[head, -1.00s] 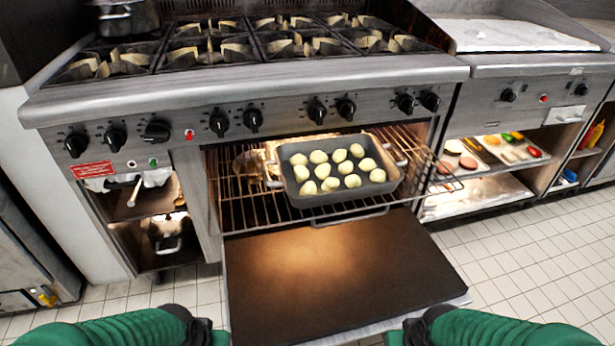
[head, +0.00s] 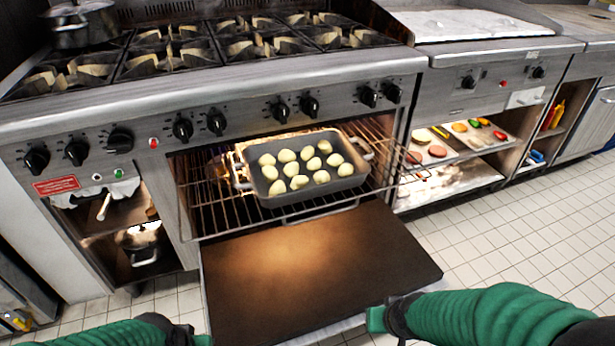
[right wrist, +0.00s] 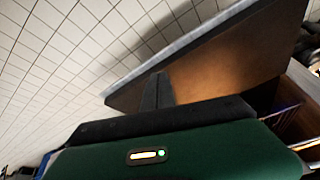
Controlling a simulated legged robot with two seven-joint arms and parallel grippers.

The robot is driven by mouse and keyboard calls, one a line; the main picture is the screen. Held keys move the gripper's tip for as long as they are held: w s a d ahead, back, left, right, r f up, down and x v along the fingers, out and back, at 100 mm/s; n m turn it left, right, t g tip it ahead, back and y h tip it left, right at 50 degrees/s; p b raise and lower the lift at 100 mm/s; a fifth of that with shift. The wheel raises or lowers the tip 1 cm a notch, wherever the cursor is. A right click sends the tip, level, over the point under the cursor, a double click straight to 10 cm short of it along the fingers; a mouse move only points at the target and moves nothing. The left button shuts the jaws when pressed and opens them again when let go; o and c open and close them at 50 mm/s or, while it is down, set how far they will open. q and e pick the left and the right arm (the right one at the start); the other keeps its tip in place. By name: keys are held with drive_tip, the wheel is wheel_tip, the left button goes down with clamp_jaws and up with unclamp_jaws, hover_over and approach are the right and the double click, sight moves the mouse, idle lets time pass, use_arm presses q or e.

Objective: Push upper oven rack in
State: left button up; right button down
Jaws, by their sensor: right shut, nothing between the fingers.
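The upper oven rack (head: 225,212) is a wire rack that sticks out of the open oven, with its front bar over the lowered door. A grey pan (head: 312,191) with several pale round pieces rests on it. My right gripper (head: 375,319) is at the door's lower right edge in the head view, apart from the rack and lower in the picture. In the right wrist view its dark fingers (right wrist: 158,90) are together and empty, in front of the door. My left gripper (head: 200,341) is at the bottom edge, mostly cut off; its fingers cannot be made out.
The oven door (head: 315,270) hangs open, flat below the rack. Control knobs (head: 215,122) line the stove front above. A shelf with a food tray (head: 470,140) is at the right. The tiled floor (head: 480,240) is clear on the right.

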drive_tip(key=w+m+t+p, duration=0.1)
drive_tip(key=w+m+t, duration=0.3)
drive_tip(key=w, duration=0.5)
drive_tip(key=m+t+y+p, duration=0.1)
drive_tip(key=m+t+y, duration=0.4)
drive_tip(key=m+t, duration=0.4)
approach(328, 206)
drive_tip(key=b+x, duration=0.5)
drive_tip(key=x, duration=0.2)
